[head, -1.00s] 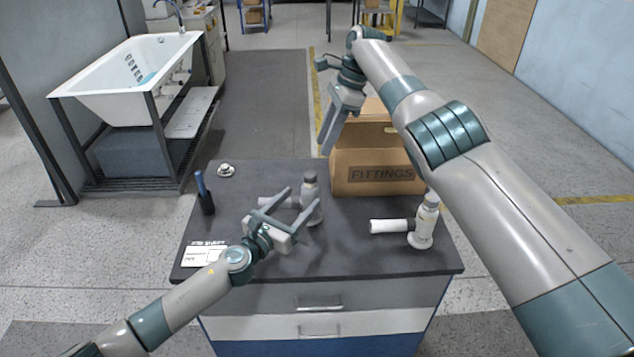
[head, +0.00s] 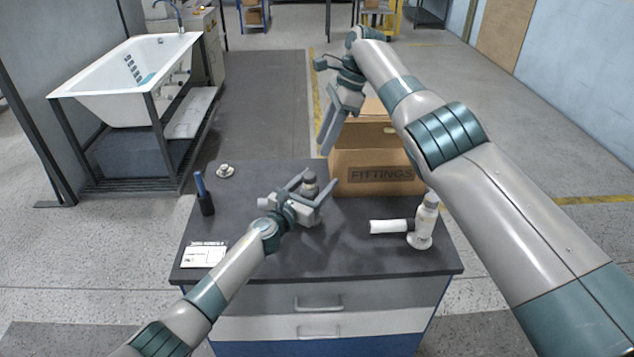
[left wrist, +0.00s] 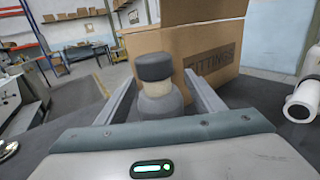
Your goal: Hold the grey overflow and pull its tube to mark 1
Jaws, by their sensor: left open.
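The grey-capped overflow (head: 310,184) stands upright on the dark bench top. In the left wrist view its dark cap and grey body (left wrist: 158,98) sit between the two fingers. My left gripper (head: 318,180) is open, one finger on each side of the overflow, with no clear contact. Its tube and any marks are mostly hidden by my gripper. My right gripper (head: 330,130) hangs high in front of the cardboard box, away from the overflow; its finger gap is unclear.
A second, white overflow (head: 424,225) with a side tube stands at the right. The FITTINGS box (head: 375,175) stands behind. A dark holder with a blue pen (head: 206,200), a small metal part (head: 225,170) and a white card (head: 204,255) are at the left. A bathtub (head: 130,75) stands beyond.

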